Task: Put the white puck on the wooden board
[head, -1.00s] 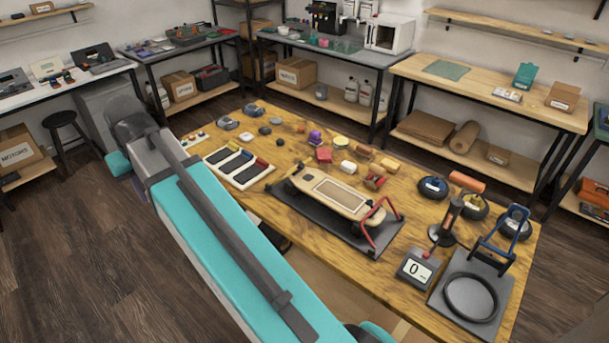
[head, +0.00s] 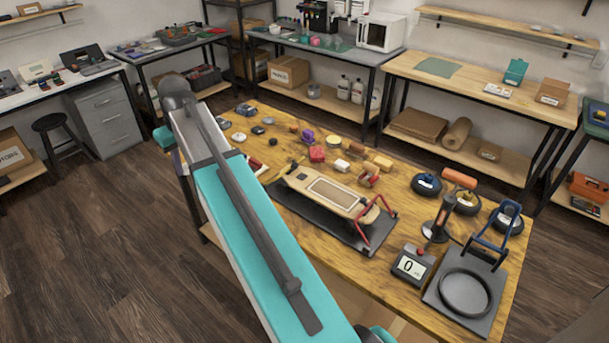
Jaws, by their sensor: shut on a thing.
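The wooden board (head: 298,181) is a light tan skateboard-like deck with a framed panel on top. It rests on a dark mat (head: 349,236) in the middle of the workbench, with a red bar frame at its right end. A small whitish puck (head: 238,137) lies on the bench's left part, among grey and dark pucks. A cream rounded piece (head: 340,165) lies just behind the board. I cannot tell whether either is the task's white puck. My arm crosses the left foreground; my gripper and anything in it are hidden.
A dark stool (head: 56,130) stands at left.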

